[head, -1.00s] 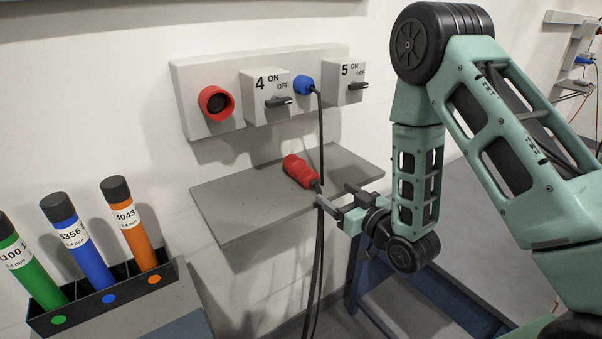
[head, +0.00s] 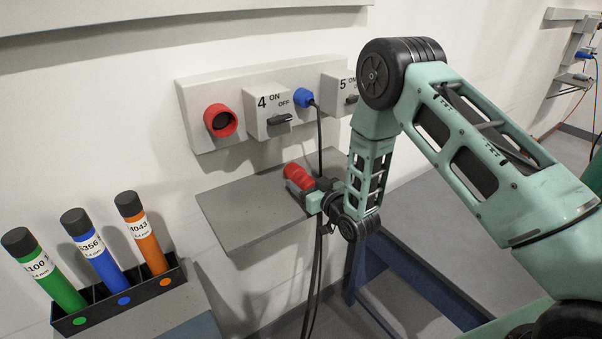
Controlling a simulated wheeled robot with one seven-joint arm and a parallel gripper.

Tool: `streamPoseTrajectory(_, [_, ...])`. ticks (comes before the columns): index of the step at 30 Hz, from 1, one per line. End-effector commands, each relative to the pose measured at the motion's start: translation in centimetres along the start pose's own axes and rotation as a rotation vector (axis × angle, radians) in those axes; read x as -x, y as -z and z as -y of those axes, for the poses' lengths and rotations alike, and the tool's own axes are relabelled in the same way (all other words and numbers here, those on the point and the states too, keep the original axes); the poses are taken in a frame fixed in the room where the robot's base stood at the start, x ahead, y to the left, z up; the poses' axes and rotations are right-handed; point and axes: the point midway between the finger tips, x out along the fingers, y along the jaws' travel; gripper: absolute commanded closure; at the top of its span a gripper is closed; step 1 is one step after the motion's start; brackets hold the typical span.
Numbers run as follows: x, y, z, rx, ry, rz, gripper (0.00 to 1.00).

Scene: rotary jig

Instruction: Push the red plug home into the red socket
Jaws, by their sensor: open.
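The red plug (head: 298,174) lies on the grey shelf (head: 240,208) below the wall panel, its head toward the upper left. My gripper (head: 302,188) is at the plug with its jaws open; one finger shows along the plug's near side. The far finger is mostly hidden, and I cannot tell if the jaws touch the plug. The red socket (head: 220,120) is on the left of the panel, empty, with a dark round opening. It is above and to the left of the plug.
Switch box 4 (head: 266,110) is right of the socket, then a blue plug (head: 304,97) with a hanging black cable (head: 320,140), then switch box 5 (head: 340,93). A rack (head: 110,303) of green, blue and orange tubes stands at lower left. The shelf's left part is clear.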

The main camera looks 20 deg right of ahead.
Motion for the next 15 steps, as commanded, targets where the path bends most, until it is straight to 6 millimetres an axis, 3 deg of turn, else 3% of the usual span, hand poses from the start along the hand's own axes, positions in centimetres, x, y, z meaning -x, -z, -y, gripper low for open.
streamPoseTrajectory(9, [-0.47,-0.10,0.02,-0.001,0.000,0.001,0.31])
streamPoseTrajectory(15, [-0.45,-0.09,0.02,-0.001,0.000,0.000,0.86])
